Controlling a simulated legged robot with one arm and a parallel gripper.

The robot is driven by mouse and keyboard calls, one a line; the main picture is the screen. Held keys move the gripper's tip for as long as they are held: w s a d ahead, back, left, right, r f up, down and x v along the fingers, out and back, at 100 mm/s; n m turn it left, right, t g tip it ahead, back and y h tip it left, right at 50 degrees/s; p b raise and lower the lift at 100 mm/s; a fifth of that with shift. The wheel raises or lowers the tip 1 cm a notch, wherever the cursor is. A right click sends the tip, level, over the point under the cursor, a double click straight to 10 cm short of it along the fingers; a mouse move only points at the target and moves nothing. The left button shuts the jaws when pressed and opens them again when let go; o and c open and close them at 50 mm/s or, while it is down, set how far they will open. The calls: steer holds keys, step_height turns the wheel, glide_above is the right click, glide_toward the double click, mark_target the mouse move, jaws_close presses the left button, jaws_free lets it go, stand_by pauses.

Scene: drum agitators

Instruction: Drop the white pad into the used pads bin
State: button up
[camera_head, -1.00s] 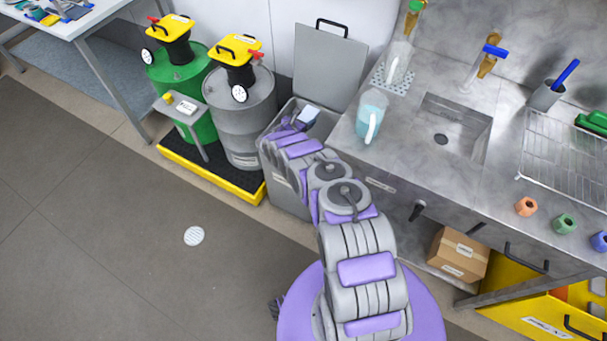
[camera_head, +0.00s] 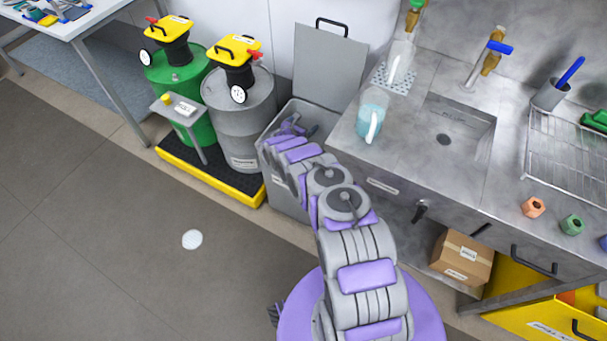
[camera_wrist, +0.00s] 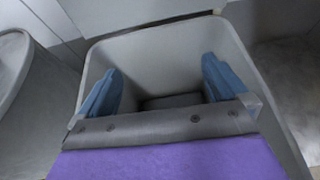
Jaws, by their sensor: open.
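The grey bin (camera_head: 284,190) stands between the grey drum and the sink counter, with its lid (camera_head: 329,72) raised against the wall. My gripper (camera_head: 296,126) is over the bin's mouth. In the wrist view my gripper (camera_wrist: 160,78) is open, its two blue fingers wide apart with nothing between them. The bin's inner wall (camera_wrist: 160,58) surrounds the fingers. The bottom of the bin is dark, and I cannot tell what lies there.
A grey drum (camera_head: 238,115) and a green drum (camera_head: 180,77) stand left of the bin on a yellow-edged platform (camera_head: 222,188). The steel counter (camera_head: 385,160) on the right carries a blue-filled jug (camera_head: 371,122).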

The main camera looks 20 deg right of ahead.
steer(key=p+v, duration=0.6)
steer(key=v, duration=1.1)
steer(key=shift+a, duration=0.25)
steer(key=shift+s+f, duration=0.1)
